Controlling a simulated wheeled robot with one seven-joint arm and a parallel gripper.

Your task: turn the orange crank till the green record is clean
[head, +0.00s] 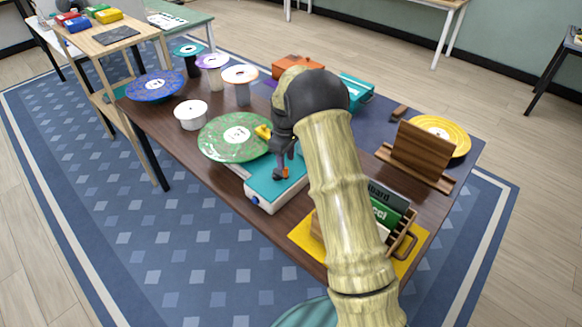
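The green record (226,145) lies flat on the left end of a teal-topped white machine (262,198), around a white label. Pale specks are spread over its green surface. A small orange part (281,174), which looks like the crank's handle, shows above the teal top. My gripper (282,168) reaches down over the machine and is at this orange part. The fingers are small and partly hidden by my wrist, so I cannot tell whether they are closed on it. The rest of the crank is hidden. A small yellow piece (263,131) shows beside my wrist, over the record's right edge.
A white spool (191,115), a blue record (154,87) and several spindles stand left and behind. At right are a wooden stand (420,150), a yellow record (455,130) and a rack of sleeves (386,212). My arm covers the table's middle.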

